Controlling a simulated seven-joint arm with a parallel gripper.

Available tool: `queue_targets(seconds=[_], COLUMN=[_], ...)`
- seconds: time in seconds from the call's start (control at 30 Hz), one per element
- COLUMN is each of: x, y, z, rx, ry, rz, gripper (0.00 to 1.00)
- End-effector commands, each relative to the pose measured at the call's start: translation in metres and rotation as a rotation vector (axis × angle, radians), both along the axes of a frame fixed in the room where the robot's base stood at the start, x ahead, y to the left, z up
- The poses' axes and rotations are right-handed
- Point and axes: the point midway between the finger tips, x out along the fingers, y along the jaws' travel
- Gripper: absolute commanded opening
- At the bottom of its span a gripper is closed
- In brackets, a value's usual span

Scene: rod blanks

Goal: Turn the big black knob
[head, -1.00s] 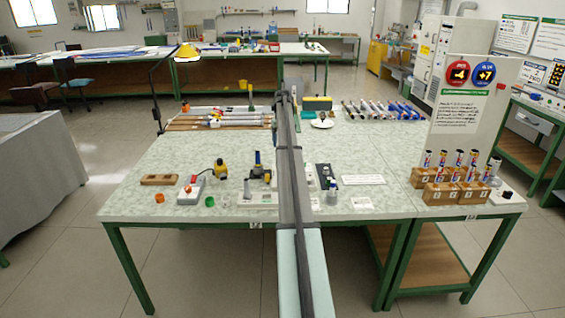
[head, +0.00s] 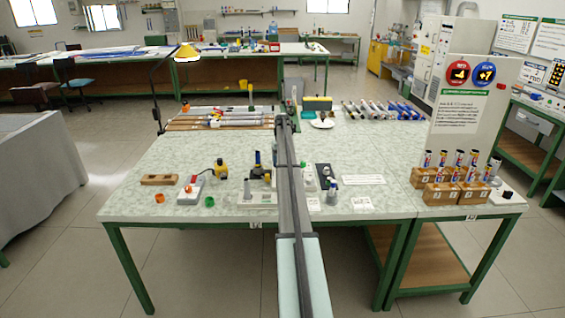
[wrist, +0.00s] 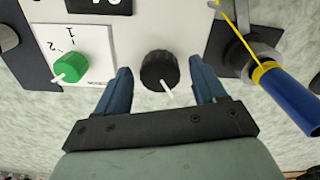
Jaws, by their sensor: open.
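The big black knob (wrist: 160,70), ribbed with a white pointer, is on a white panel in the wrist view. Its pointer points down and slightly right. My gripper (wrist: 161,72) is open, with one blue finger on each side of the knob and a visible gap on both sides. I cannot tell how far the fingertips are above the panel. In the head view my arm (head: 290,180) reaches away over the table, and I cannot make out the knob there.
A green knob (wrist: 68,67) on a white plate marked 1 and 2 is left of the black knob. A blue-handled tool with a yellow band (wrist: 287,95) is close to the right finger. Wooden blocks (head: 440,194) stand at the table's right.

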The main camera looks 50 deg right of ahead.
Motion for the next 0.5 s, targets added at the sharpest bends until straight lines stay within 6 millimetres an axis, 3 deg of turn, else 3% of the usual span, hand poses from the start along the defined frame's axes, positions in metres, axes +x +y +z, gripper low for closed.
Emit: queue_targets(seconds=[0.13, 0.5], x=[0.0000, 0.0000], y=[0.0000, 0.0000], z=[0.0001, 0.0001], rx=[0.000, 0.000], ry=[0.000, 0.000], rz=[0.000, 0.000], gripper=[0.69, 0.34])
